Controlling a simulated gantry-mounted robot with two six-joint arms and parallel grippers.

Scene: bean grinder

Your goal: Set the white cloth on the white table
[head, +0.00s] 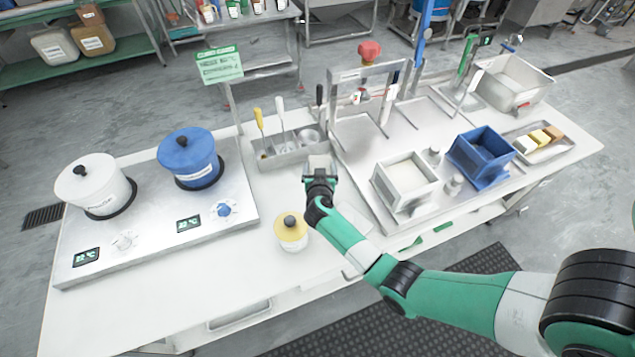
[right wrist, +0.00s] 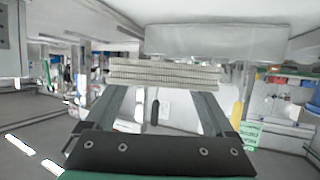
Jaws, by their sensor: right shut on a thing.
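My right gripper (head: 319,174) is over the middle of the white table (head: 130,315), in front of the utensil holder. In the right wrist view it is shut on the white cloth (right wrist: 165,74), which shows as a folded, ribbed, layered strip across the fingertips. In the head view the gripper hides most of the cloth, and I cannot tell whether it touches the table. My left gripper is not in view.
A utensil holder (head: 290,153) stands just behind the gripper. A yellow-lidded pot (head: 291,236) is in front. A blue pot (head: 188,155) and a white pot (head: 90,184) stand left. A white box (head: 405,187) and blue box (head: 481,158) stand right. The table's front left is clear.

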